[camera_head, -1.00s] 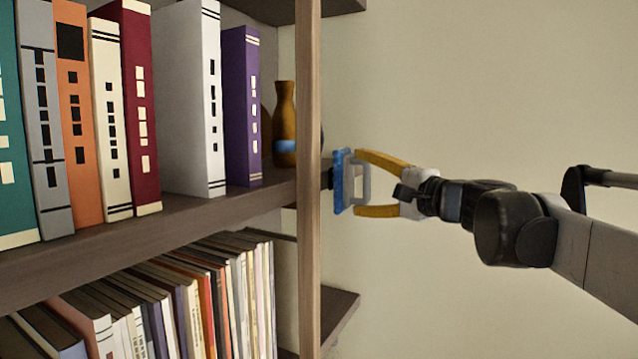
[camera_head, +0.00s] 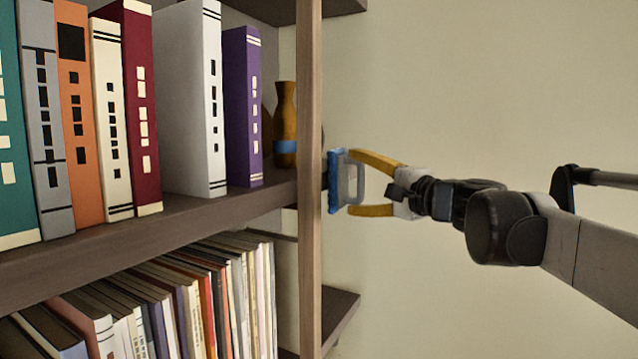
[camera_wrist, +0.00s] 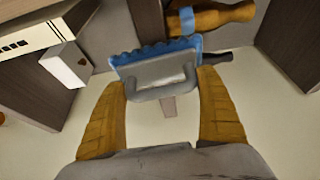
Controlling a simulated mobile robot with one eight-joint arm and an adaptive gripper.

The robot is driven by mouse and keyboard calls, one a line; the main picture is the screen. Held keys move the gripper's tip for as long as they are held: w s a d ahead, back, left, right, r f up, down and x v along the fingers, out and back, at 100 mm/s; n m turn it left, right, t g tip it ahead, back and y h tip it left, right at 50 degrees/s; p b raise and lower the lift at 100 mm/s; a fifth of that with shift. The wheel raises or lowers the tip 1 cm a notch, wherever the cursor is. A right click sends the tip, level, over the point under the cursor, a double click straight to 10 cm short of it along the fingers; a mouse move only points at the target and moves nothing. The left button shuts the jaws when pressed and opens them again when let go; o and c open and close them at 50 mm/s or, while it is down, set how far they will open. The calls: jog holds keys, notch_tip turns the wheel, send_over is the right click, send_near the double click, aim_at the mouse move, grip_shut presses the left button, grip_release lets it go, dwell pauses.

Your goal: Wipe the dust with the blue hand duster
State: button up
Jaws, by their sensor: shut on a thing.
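The blue hand duster (camera_head: 335,181) is a flat blue pad with a grey handle. It is upright beside the bookshelf's right post (camera_head: 310,230), very close to it; I cannot tell if they touch. My gripper (camera_head: 354,183) is shut on its handle, one yellow finger above and one below. In the wrist view, the duster (camera_wrist: 150,56) shows its scalloped blue edge and handle between the yellow fingers of my gripper (camera_wrist: 162,82). I cannot make out any dust in either view. The pad's working face is hidden.
A brown bottle (camera_head: 285,130) with a blue band stands on the shelf (camera_head: 235,205), left of the post. A dark thing (camera_wrist: 217,57) lies just past the duster. Upright books (camera_head: 137,105) fill the shelf. A lower shelf end (camera_head: 340,312) juts out. Clear wall (camera_head: 480,80) is at right.

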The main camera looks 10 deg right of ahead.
jog(key=shift+w+a, duration=0.2)
jog(key=shift+a, duration=0.05)
jog(key=shift+w+d, duration=0.6)
jog(key=shift+w, duration=0.25)
jog(key=shift+w+d, duration=0.6)
jog(key=shift+w, duration=0.2)
jog(key=shift+s+a, duration=0.65)
jog(key=shift+s, duration=0.2)
jog(key=shift+s+a, duration=0.65)
jog(key=shift+s, duration=0.2)
jog(key=shift+s+d, duration=0.2)
jog(key=shift+d, duration=0.2)
jog(key=shift+s+d, duration=0.7)
jog(key=shift+d, duration=0.3)
jog(key=shift+s+d, duration=0.7)
jog(key=shift+d, duration=0.25)
jog(key=shift+d, duration=0.1)
